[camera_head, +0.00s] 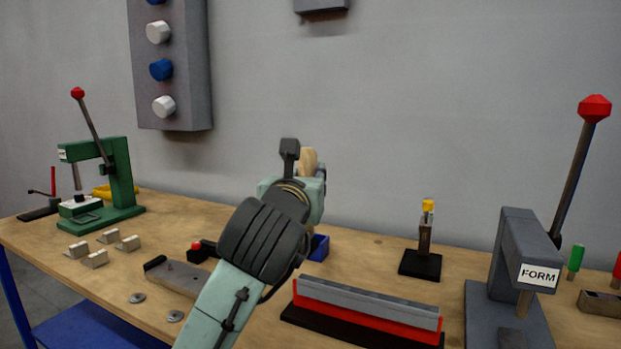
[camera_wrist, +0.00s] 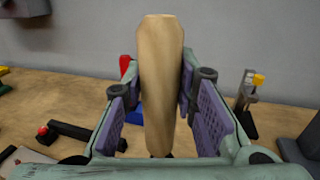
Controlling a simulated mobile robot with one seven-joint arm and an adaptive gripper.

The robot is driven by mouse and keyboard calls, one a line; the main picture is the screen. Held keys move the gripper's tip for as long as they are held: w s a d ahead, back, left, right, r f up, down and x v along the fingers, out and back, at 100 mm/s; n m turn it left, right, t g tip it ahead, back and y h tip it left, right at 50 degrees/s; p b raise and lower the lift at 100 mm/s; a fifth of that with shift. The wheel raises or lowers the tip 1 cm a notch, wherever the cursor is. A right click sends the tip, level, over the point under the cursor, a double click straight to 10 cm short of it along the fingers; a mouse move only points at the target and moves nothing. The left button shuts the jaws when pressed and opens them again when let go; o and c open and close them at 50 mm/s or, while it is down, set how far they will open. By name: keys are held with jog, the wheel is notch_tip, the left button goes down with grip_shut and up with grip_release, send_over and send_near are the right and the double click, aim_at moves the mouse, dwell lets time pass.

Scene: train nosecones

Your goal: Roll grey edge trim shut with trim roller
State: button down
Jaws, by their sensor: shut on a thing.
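My gripper (camera_wrist: 160,105) is shut on a pale wooden handle (camera_wrist: 160,70), which stands upright between its purple pads in the wrist view. I take this handle to be the trim roller's; its roller end is hidden. In the head view the top of the handle (camera_head: 309,160) shows beside my wrist, above the bench. The grey edge trim (camera_head: 370,300) lies along a red strip on a black base at the front middle of the bench. It is to the right of my gripper and apart from it. Whether the trim is open or shut I cannot tell.
A grey press marked FORM (camera_head: 520,260) stands right of the trim. A black stand with a yellow top (camera_head: 427,207) is behind it. A blue bin (camera_head: 319,247) is behind my arm. A green press (camera_head: 120,180) and several small pale blocks (camera_head: 95,258) are at left.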

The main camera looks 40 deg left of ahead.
jog(key=shift+f+b, duration=2.35)
jog(key=shift+f, duration=0.25)
jog(key=shift+d, duration=0.2)
jog(key=shift+w+d+b, duration=0.15)
jog(key=shift+w+d, duration=0.05)
jog(key=shift+d, duration=0.45)
jog(key=shift+w+d+b, duration=0.15)
jog(key=shift+w+d, duration=0.05)
jog(key=shift+d, duration=0.6)
